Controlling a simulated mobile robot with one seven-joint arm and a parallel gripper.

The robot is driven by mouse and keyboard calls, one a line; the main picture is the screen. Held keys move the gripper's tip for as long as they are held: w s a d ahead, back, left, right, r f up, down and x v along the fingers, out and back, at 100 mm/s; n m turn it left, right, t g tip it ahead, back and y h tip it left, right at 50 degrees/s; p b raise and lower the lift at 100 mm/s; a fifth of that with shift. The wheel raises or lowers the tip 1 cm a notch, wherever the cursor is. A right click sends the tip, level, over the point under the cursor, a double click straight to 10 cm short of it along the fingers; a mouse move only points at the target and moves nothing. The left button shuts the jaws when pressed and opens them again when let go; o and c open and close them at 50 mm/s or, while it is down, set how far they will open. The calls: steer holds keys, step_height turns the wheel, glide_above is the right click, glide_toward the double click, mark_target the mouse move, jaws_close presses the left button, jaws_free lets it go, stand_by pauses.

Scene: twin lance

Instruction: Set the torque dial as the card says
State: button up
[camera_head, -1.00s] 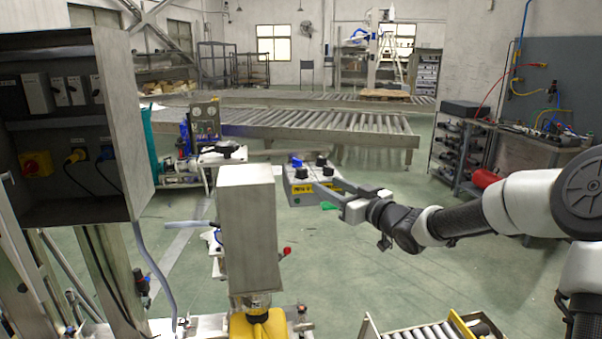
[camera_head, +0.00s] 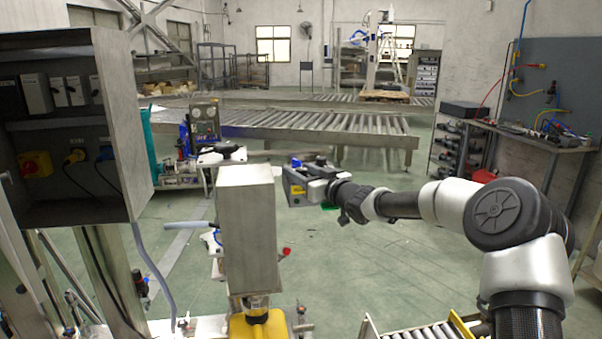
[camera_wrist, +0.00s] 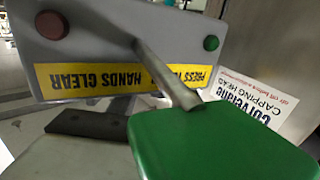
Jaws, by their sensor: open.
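A grey control box (camera_head: 296,198) stands at mid-picture in the head view, behind the tall metal housing. My gripper (camera_head: 306,172) is open at its top and hides much of it, including the black knobs there. In the wrist view the box front (camera_wrist: 95,30) shows a red button (camera_wrist: 52,25), a green button (camera_wrist: 211,43) and an upside-down yellow label (camera_wrist: 80,77). A pale gripper part with a dark end (camera_wrist: 90,123) is at lower left. I cannot make out the torque dial or its setting. A white card (camera_wrist: 255,102) reads "Corvelane capping head"; its small print is unclear.
A green block (camera_wrist: 215,145) on a metal rod fills the wrist view's lower right, close to the camera. A tall metal housing (camera_head: 248,230) stands left of my arm. A roller conveyor (camera_head: 410,328) is at the bottom. Open floor (camera_head: 385,255) lies between.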

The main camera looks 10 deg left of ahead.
steer(key=shift+c, duration=0.4)
steer(key=c, duration=1)
steer(key=shift+o, duration=0.2)
steer(key=b, duration=0.3)
steer(key=shift+f, duration=0.3)
steer(key=shift+m+t+h+b, duration=0.3)
steer(key=shift+t+h+b, duration=0.15)
steer(key=shift+b, duration=0.45)
steer(key=h+b, duration=0.1)
steer(key=b, duration=0.2)
steer(key=shift+f+m+t, duration=0.1)
steer(key=shift+m+t, duration=0.15)
steer(key=shift+m, duration=0.15)
steer(key=h+b, duration=0.1)
steer(key=b, duration=0.2)
steer(key=shift+a+f+m+t+b, duration=0.1)
steer(key=shift+m+t+b, duration=0.2)
steer(key=shift+m+b, duration=0.1)
steer(key=shift+r+m+t+h+b, duration=0.25)
steer(key=shift+h+b, duration=0.3)
steer(key=shift+b, duration=0.35)
steer(key=shift+r+m, duration=0.15)
steer(key=shift+m, duration=0.1)
